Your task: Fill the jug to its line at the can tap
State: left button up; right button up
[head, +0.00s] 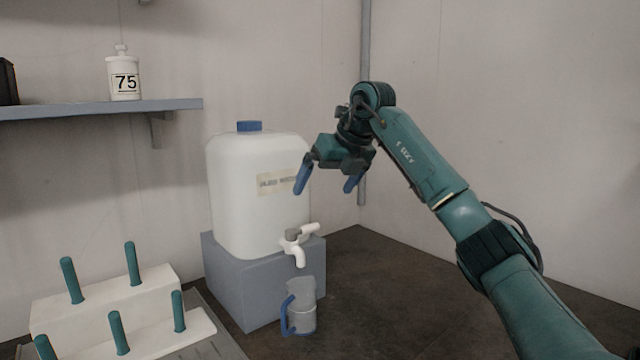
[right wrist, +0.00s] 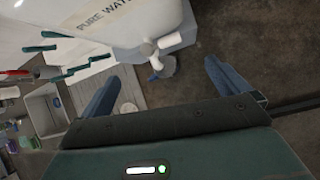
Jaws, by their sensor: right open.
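The white water can (head: 255,215) with a blue cap and a label stands on a grey block. Its white tap (head: 298,250) sticks out low at the front, with its lever pointing right; I see no stream. The clear jug (head: 303,312) with a blue handle stands upright below the tap; its water level is unclear. My right gripper (head: 326,188) is open and empty, above and right of the tap, touching nothing. In the right wrist view the tap (right wrist: 155,52) and part of the jug (right wrist: 167,67) show beyond the open fingers. My left gripper is out of view.
The grey block (head: 240,290) stands on a dark bench (head: 400,290), which is clear to the right. A white stepped rack (head: 110,305) with several teal pegs stands at the left. A shelf (head: 100,108) holds a white bottle (head: 124,80) marked 75.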

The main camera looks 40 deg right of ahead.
aim_at(303, 228)
jog(key=x, duration=1.2)
jog(key=shift+f, duration=0.15)
jog(key=shift+c, duration=0.6)
jog(key=c, duration=0.8)
